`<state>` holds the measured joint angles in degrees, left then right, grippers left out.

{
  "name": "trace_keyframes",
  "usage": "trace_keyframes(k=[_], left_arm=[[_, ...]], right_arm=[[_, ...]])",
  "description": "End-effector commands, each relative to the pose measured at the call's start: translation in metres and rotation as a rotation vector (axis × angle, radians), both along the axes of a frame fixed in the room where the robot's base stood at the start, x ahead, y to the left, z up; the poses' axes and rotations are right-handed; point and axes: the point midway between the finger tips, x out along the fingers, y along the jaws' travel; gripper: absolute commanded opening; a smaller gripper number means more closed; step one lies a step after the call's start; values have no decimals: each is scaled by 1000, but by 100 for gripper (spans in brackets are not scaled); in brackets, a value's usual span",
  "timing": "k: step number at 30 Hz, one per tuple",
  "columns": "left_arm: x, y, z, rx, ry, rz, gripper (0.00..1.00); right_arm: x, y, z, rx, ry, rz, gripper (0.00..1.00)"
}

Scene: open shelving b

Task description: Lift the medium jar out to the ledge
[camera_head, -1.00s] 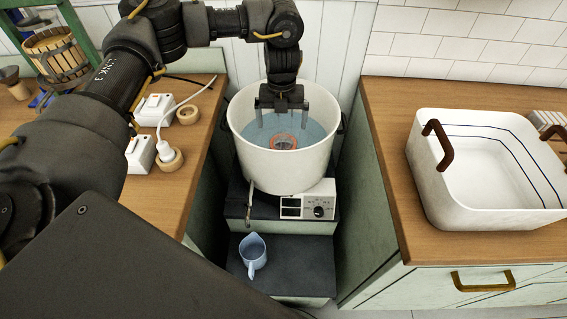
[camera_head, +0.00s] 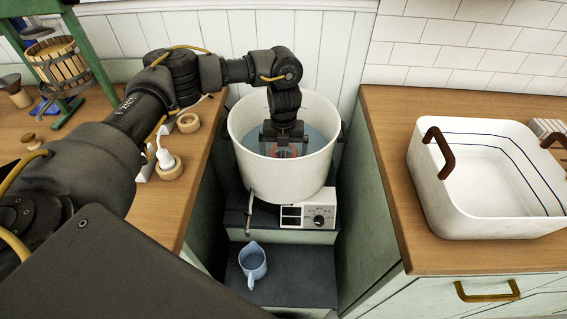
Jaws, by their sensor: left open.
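A large white pot (camera_head: 285,178) holds bluish water (camera_head: 318,140). A round reddish-orange ring, probably the top of a jar (camera_head: 288,151), shows in the water and is mostly hidden by my left gripper. I cannot tell the jar's size or see its body. My left gripper (camera_head: 283,148) points down inside the pot, open, right over the ring. Its fingertips are hard to make out, and I cannot tell whether they touch the jar. My right gripper is not in view. Which surface is the ledge is unclear.
The pot's rim surrounds my gripper. Below it are a control box (camera_head: 308,217) with a dial and a dark step (camera_head: 300,280) with a blue jug (camera_head: 253,264). A white basin (camera_head: 450,195) stands on the right counter (camera_head: 385,150), whose left strip is clear.

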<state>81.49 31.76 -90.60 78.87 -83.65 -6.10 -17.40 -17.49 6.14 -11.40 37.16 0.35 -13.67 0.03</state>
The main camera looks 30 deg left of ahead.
Motion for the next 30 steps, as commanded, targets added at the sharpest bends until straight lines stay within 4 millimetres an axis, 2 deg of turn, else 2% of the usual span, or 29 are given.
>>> trace_keyframes(k=[1,5,13,30], left_arm=[[-1,-1,-9,-3,3,1,100],[0,0,-20,-2,1,1,100],[0,0,-22,0,-1,0,100],[0,0,-21,0,0,0,25]], right_arm=[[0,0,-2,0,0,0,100],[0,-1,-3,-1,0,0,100],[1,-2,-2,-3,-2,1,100],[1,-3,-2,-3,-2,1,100]])
